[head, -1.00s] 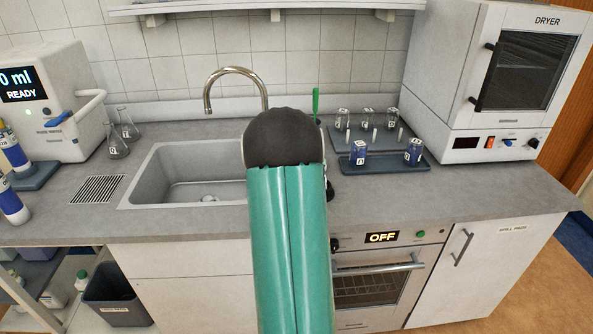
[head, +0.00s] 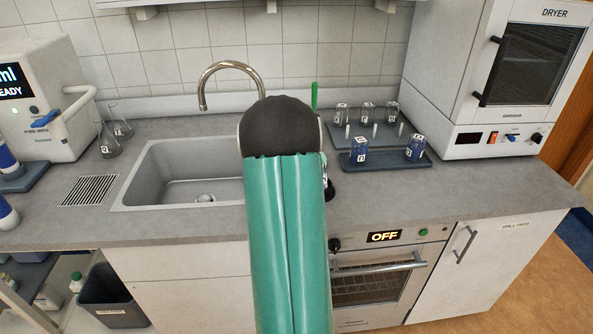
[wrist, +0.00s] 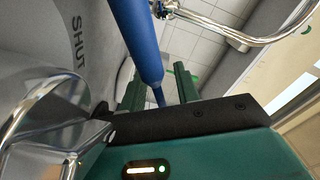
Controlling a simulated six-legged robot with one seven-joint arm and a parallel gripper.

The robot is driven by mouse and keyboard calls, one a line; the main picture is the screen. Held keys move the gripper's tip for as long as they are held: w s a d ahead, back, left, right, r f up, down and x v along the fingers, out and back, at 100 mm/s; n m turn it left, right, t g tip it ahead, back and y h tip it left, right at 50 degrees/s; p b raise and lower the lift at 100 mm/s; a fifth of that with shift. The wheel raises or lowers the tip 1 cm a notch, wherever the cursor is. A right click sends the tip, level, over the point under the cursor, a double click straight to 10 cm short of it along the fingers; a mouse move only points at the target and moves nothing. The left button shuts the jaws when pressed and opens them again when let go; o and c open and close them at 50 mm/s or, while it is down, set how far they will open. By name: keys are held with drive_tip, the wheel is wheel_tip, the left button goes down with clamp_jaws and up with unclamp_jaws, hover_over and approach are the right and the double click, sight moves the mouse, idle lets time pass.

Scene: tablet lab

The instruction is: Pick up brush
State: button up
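A thin green upright stick (head: 314,95), which may be the brush handle, stands just behind my arm, right of the tap. Its lower part is hidden by my arm, so I cannot see bristles. In the head view my gripper is hidden behind the arm. In the wrist view my gripper (wrist: 158,90) shows two green fingers standing apart. The narrow tip of a blue rod (wrist: 140,42) shows in line with the gap between them; I cannot tell what the rod is or whether it touches them. A small green patch (wrist: 200,70) shows beyond the right finger.
The sink (head: 130,190) and curved tap (head: 203,88) are left of my arm. Trays (head: 400,163) with glasses and blue-filled beakers stand to the right, before the dryer (head: 480,100). Flasks (head: 108,143) stand left. The wrist view shows a chrome pipe (wrist: 250,38) and lettering "SHUT" (wrist: 77,42).

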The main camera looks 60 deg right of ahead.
drive_tip(key=shift+f, duration=0.1)
clamp_jaws()
drive_tip(key=shift+r, duration=0.2)
